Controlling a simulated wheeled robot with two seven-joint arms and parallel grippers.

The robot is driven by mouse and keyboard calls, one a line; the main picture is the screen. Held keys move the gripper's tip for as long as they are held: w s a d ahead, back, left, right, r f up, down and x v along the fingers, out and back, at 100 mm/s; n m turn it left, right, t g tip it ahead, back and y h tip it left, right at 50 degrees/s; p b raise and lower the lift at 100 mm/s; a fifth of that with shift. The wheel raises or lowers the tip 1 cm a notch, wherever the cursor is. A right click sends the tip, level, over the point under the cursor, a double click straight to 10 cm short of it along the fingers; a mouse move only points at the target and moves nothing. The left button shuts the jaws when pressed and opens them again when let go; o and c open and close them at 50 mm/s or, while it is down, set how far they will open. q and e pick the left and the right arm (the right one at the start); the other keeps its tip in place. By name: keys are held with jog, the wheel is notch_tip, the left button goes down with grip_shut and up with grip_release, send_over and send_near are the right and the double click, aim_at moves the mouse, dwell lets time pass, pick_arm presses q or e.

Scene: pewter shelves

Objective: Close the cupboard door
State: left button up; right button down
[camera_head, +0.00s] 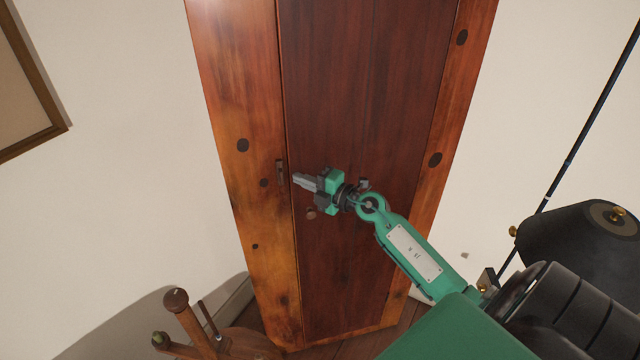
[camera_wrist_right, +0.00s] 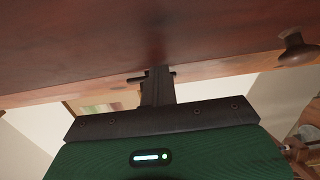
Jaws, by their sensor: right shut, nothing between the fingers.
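The tall wooden cupboard has a dark red-brown door (camera_head: 350,100) set in a lighter orange-brown frame (camera_head: 262,230). The door looks about flush with the frame, with a thin dark line along its left edge; I cannot tell if a small gap is left. A round knob (camera_head: 311,213) is on the door near that edge and shows in the right wrist view (camera_wrist_right: 297,50). A small dark metal fitting (camera_head: 282,172) sits at the seam. My right gripper (camera_head: 298,181) is shut and empty, its tips at the door's left edge beside the fitting; contact is unclear. My left gripper is out of view.
A wooden object with a turned post (camera_head: 185,315) stands low at the left, near the cupboard's foot. A picture frame (camera_head: 40,85) hangs on the pale wall at the left. A dark, brass-knobbed object (camera_head: 575,240) is at the right. The space left of the cupboard is mostly clear.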

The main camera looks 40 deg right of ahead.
jog(key=b+v, duration=0.4)
jog(key=v, duration=0.9)
jog(key=shift+s+d, duration=0.2)
jog(key=shift+s, duration=0.2)
